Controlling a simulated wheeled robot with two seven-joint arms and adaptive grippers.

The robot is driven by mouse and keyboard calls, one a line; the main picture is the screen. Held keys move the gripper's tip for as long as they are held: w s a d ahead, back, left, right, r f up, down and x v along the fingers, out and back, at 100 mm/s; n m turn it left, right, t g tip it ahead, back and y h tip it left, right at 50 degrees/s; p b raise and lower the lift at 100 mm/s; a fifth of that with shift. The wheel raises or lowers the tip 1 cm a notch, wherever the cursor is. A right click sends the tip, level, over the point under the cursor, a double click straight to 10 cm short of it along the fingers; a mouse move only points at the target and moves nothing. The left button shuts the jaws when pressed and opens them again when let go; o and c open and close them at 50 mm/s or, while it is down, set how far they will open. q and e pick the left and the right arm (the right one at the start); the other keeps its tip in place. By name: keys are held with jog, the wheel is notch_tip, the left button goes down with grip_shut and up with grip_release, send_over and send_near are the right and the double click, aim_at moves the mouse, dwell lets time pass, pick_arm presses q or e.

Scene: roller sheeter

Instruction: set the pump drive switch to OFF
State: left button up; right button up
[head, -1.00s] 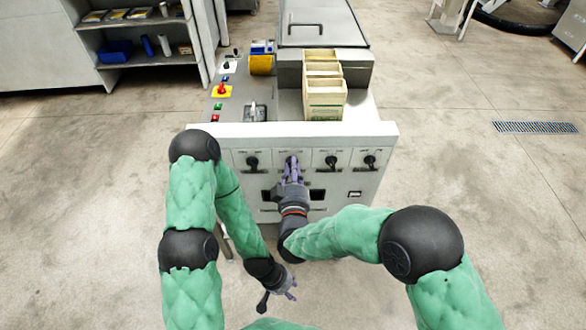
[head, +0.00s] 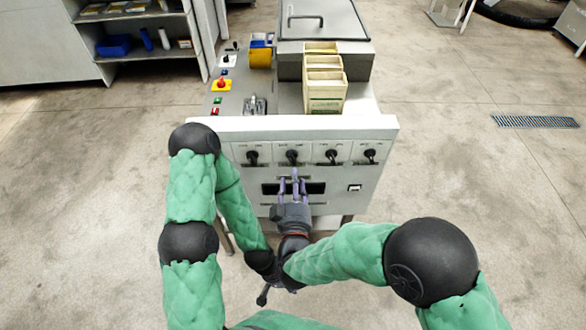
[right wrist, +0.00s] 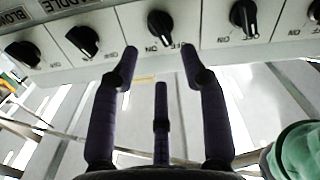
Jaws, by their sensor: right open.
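A row of black rotary switches is on the machine's front panel (head: 235,180). The second switch from the left (head: 292,157) is just above my right gripper (head: 292,182). The switch in front of the fingers in the right wrist view (right wrist: 161,28) has ON and OFF marks near it. I cannot read which switch is labelled pump drive. My right gripper, also in the right wrist view (right wrist: 159,60), is open and empty, its fingers apart from that switch. My left gripper (head: 263,297) hangs low, mostly hidden behind my right arm, so its jaws cannot be judged.
Other switches flank it: one on the left (head: 252,158) and two on the right (head: 332,156) (head: 371,156). A white switch plate (head: 354,188) sits lower right. On the machine top are a red knob on yellow (head: 221,84) and cream bins (head: 325,90).

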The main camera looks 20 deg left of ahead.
jog(key=v, duration=0.5)
dwell(0.8)
jog(key=w+d+f+m+g+h, duration=0.15)
jog(key=d+f+g, duration=0.3)
jog(key=f, duration=0.45)
jog(key=w+d+f+m+g+h, duration=0.1)
jog(key=w+d+f+m+g, duration=0.3)
jog(key=f, duration=0.5)
jog(key=s+d+f+m+g+y, duration=0.1)
jog(key=s+d+f+m+g, duration=0.3)
jog(key=s+d+f+g, duration=0.4)
jog(key=s+d+f, duration=0.4)
jog(key=s+f, duration=0.3)
jog(key=s, duration=0.2)
jog(key=shift+d+m, duration=0.25)
jog(key=shift+m, duration=0.1)
jog(key=shift+g+y, duration=0.25)
